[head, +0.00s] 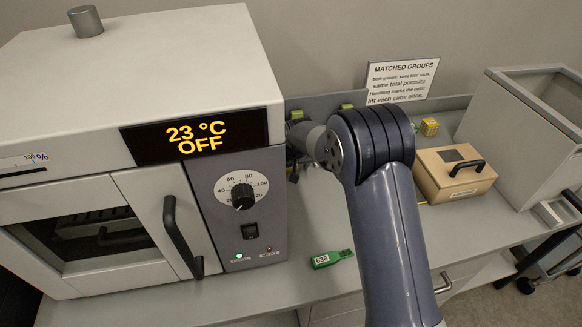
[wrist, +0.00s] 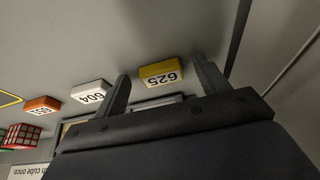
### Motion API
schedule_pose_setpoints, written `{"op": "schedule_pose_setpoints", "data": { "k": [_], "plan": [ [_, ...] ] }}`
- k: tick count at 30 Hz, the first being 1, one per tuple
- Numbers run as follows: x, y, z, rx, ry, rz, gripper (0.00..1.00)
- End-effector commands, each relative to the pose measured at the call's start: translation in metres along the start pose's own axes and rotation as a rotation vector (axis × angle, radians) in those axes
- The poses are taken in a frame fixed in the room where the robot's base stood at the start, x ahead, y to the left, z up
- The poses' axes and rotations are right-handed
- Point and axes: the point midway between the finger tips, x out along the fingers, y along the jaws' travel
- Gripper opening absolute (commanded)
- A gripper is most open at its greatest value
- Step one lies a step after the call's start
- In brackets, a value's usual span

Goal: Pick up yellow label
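The yellow label (wrist: 161,73), numbered 625, lies on the grey surface in the wrist view. It appears upside down there. My gripper (wrist: 162,68) is open, with one dark finger on each side of the label. The label shows between the fingertips with a gap on both sides; I cannot tell how far it is below them. I cannot make out the yellow label in the head view, where my arm covers part of the bench and hides most of the gripper.
A white label (wrist: 91,92) and an orange label (wrist: 41,105) lie left of the yellow one. A green label (head: 332,258) lies on the bench front. An oven (head: 140,150) stands left; a tan box (head: 453,174) and grey bin (head: 520,135) stand right.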

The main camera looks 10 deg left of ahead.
Motion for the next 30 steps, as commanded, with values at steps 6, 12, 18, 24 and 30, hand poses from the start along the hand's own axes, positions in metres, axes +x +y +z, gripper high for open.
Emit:
{"op": "schedule_pose_setpoints", "data": {
  "k": [6,12,18,24,30],
  "plan": [
    [0.0,0.0,0.0,0.0,-0.001,0.0,0.52],
    [0.0,0.0,0.0,0.0,-0.001,0.0,0.36],
    [0.0,0.0,0.0,0.0,0.0,0.0,0.23],
    [-0.002,0.0,-0.001,0.0,0.001,0.0,0.23],
    [-0.026,0.0,-0.011,0.0,0.004,0.0,0.23]
  ]
}}
